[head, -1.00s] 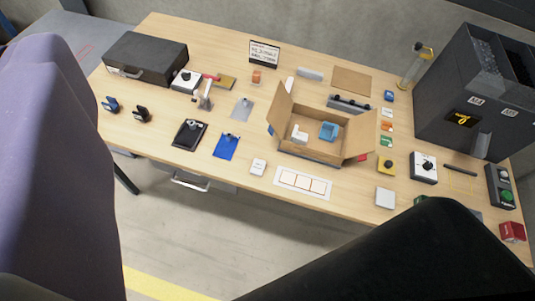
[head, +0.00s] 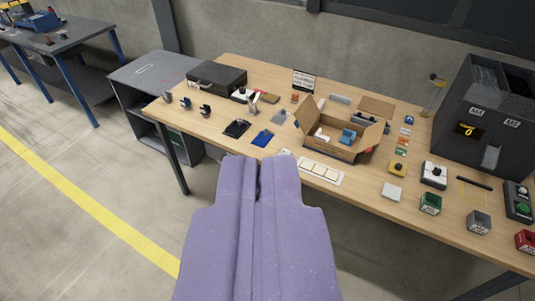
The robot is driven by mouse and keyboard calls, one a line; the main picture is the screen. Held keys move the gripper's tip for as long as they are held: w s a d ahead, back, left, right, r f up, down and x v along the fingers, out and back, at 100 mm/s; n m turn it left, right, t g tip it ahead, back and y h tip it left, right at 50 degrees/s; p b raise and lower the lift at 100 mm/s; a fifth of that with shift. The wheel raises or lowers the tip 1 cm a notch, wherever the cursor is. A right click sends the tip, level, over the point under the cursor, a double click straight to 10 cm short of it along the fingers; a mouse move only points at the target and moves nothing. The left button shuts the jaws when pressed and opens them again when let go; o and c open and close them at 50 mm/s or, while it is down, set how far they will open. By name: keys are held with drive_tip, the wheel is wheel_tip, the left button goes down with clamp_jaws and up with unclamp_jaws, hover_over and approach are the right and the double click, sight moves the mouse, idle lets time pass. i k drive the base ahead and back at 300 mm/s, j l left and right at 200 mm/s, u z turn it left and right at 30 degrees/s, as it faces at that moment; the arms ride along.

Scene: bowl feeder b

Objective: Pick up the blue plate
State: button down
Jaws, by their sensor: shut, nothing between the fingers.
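The blue plate (head: 262,139) lies flat on the wooden table near its front edge, with a small grey piece on its upper part. A black plate (head: 237,128) lies to its left and a grey plate (head: 279,117) behind it. My purple gripper (head: 259,168) fills the lower middle of the view, its two fingers together and empty. Its tips show just below the blue plate in the picture, apart from it as far as I can tell.
An open cardboard box (head: 343,152) with a white and a blue part stands right of the plate. A white card with squares (head: 321,171) lies in front of it.

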sight(262, 140)
drive_tip(key=i+j, duration=0.1)
drive_tip(key=i, duration=0.4)
drive_tip(key=i+z, duration=0.15)
drive_tip(key=i, duration=0.35)
drive_tip(key=i+j, duration=0.2)
drive_tip(key=i, duration=0.3)
drive_tip(key=i+j+z, duration=0.1)
drive_tip(key=i, duration=0.4)
drive_tip(key=i+j+z, duration=0.1)
drive_tip(key=i+j, duration=0.15)
drive_tip(key=i, duration=0.25)
drive_tip(key=i+j, duration=0.2)
drive_tip(key=i, duration=0.3)
